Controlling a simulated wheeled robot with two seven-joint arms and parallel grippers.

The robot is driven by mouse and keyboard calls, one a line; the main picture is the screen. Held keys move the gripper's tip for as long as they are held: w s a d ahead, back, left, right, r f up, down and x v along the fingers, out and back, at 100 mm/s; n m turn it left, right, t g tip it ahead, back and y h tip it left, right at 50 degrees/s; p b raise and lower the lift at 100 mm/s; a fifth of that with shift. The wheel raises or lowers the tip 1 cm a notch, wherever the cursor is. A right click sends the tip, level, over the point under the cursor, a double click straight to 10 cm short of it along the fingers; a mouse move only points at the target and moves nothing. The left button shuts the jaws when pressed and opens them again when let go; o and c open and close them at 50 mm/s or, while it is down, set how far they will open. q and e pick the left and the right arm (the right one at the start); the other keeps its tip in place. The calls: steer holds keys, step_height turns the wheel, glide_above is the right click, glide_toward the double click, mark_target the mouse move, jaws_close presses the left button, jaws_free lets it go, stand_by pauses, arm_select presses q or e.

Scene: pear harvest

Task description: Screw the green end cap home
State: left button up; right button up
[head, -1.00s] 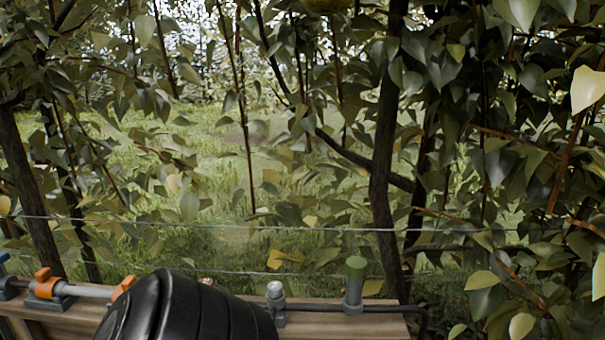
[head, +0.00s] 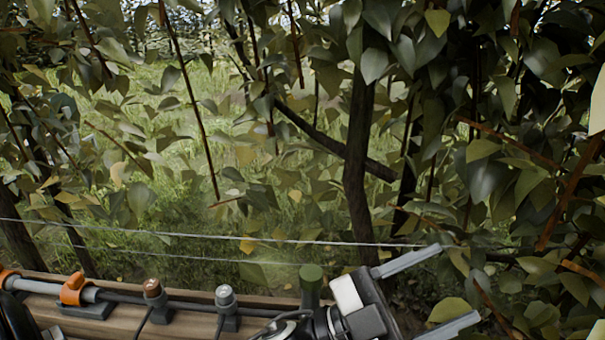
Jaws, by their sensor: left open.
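The green end cap (head: 312,280) stands upright near the right end of the wooden board. Its lower part and whatever it sits on are hidden behind my left gripper, so I cannot tell how far it is screwed on. My left gripper (head: 459,282) is open, its two grey fingers spread and pointing right, with only foliage between them. Its body is in front of and just right of the cap. I cannot tell whether they touch. My right gripper is out of view.
The wooden board (head: 186,326) carries a grey pipe in an orange clamp (head: 74,289), a brown-topped fitting (head: 152,289) and a grey-capped fitting (head: 225,297). Two wires cross behind. A trunk (head: 358,150) and dense leafy branches crowd the right.

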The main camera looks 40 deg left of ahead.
arm_select(q)
steer(key=s+d+r+m+g+h+p, duration=0.1)
steer(key=s+d+r+m+g+h, duration=0.35)
steer(key=m+g, duration=0.75)
steer(key=m+g+y+p, duration=0.2)
steer(key=m+y+p, duration=0.35)
steer(key=y, duration=1.75)
glide_toward(311, 272)
steer(key=shift+n, duration=0.25)
steer(key=f, duration=0.4)
steer(key=f+p, duration=0.1)
steer(key=f, duration=0.2)
steer(key=shift+w, duration=0.35)
steer(key=shift+w+f, duration=0.1)
steer(key=shift+f, duration=0.6)
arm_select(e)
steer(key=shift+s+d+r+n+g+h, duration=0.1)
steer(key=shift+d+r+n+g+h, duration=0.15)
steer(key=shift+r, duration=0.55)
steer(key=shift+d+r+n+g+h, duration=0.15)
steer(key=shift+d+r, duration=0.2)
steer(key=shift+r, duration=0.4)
arm_select(q)
steer(key=shift+c, duration=0.3)
